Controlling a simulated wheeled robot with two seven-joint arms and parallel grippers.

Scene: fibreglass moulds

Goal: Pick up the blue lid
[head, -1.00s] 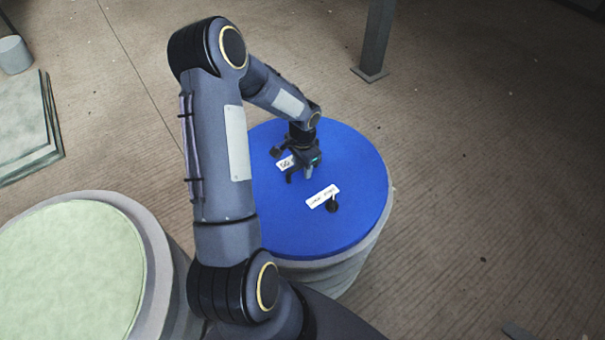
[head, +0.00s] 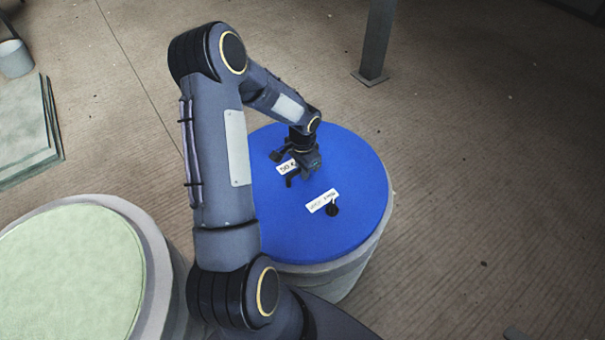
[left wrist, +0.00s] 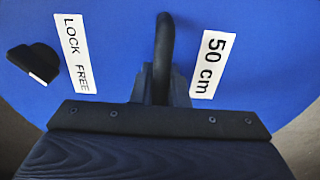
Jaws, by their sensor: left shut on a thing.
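The blue lid (head: 345,215) is a wide flat disc lying on top of a round grey drum (head: 345,280). It carries two white labels, "LOCK FREE" (left wrist: 75,53) and "50 cm" (left wrist: 209,64), and a small black knob (head: 332,210), which also shows in the left wrist view (left wrist: 36,62). A black bar handle (left wrist: 164,40) stands near its middle. My left gripper (head: 303,168) is over the lid and shut on this handle; its fingers (left wrist: 160,88) meet around it in the left wrist view. No gap between lid and drum is visible. My right gripper is out of view.
A second round grey mould with a pale green top (head: 65,275) stands at the lower left. Flat green-grey slabs (head: 25,130) and a grey bucket (head: 14,58) are at the far left. A grey post (head: 376,45) stands behind the lid. The floor at right is mostly clear.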

